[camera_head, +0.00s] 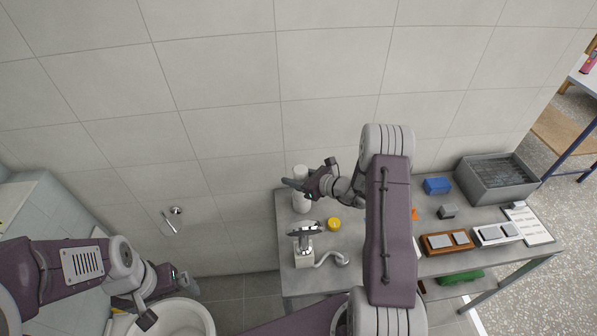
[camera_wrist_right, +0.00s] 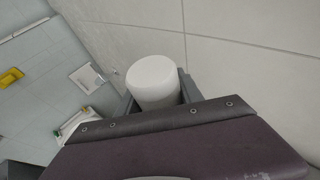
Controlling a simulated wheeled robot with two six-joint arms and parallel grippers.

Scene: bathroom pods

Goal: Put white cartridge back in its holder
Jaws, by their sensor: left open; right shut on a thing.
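The white cartridge (camera_head: 301,204) is a pale cylinder near the back left corner of the grey table, close to the tiled wall. My right gripper (camera_head: 299,185) is shut around it. In the right wrist view the white cartridge (camera_wrist_right: 153,82) sits between the two grey fingers, its rounded end showing. I cannot tell whether its far end touches the table. A chrome and white device (camera_head: 306,246) with a hose stands on the table in front of it; I cannot tell whether this is the holder. My left gripper (camera_head: 167,302) is open and empty, near the toilet.
A yellow round item (camera_head: 333,224) lies right of the device. A grey bin (camera_head: 496,180), a blue box (camera_head: 437,186) and a brown tray (camera_head: 435,251) occupy the table's right part. A chrome fixture (camera_head: 175,212) is on the wall. The white toilet (camera_head: 190,318) is at lower left.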

